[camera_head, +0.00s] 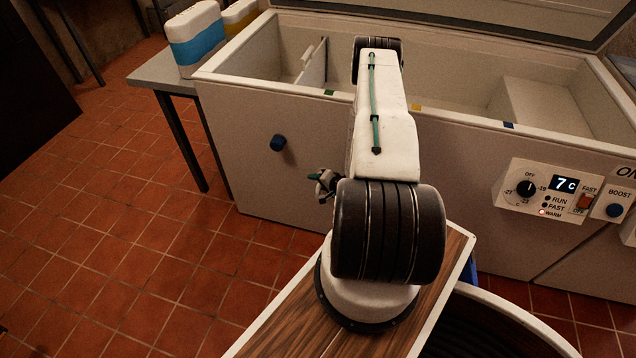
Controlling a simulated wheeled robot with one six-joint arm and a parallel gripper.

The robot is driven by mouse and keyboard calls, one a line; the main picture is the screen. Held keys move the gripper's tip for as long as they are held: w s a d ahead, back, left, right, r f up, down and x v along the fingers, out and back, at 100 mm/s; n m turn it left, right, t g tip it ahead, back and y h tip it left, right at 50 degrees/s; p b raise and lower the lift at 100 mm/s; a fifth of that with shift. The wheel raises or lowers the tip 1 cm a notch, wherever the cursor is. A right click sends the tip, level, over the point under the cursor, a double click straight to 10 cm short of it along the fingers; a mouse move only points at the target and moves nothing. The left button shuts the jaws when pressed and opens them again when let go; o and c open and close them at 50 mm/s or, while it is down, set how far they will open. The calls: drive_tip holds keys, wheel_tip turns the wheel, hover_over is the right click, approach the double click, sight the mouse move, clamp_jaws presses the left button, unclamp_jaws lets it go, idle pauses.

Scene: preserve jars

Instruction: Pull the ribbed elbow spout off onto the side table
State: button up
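I cannot make out a ribbed elbow spout in this view; my arm hides part of the freezer's front. A dark blue round plug or cap (279,142) sticks out of the white freezer's front wall. The grey side table (152,76) stands at the left of the freezer. What looks like my gripper (324,183), small and dark with pale and green parts, shows low in front of the freezer, right of and below the blue cap. It is partly hidden behind my arm, and its fingers are too small to read.
The chest freezer (238,112) stands open, with a divider inside and a control panel (545,190) reading 7 C at right. A blue-banded white jug (196,42) and a yellow-banded one (240,17) stand at upper left. The tiled floor (110,225) at left is clear.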

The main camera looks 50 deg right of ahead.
sight(318, 191)
drive_tip(key=c, duration=0.4)
drive_tip(key=shift+s+a, duration=0.25)
drive_tip(key=shift+a, duration=0.35)
drive_tip(key=shift+s+a, duration=0.3)
drive_tip(key=shift+a, duration=0.35)
drive_tip(key=shift+s+a, duration=0.25)
drive_tip(key=shift+a, duration=0.35)
drive_tip(key=shift+a, duration=0.1)
drive_tip(key=shift+s+a, duration=0.25)
drive_tip(key=shift+a, duration=0.35)
drive_tip(key=shift+s+a, duration=0.25)
drive_tip(key=shift+a, duration=0.35)
drive_tip(key=shift+s+a, duration=0.25)
drive_tip(key=shift+a, duration=0.35)
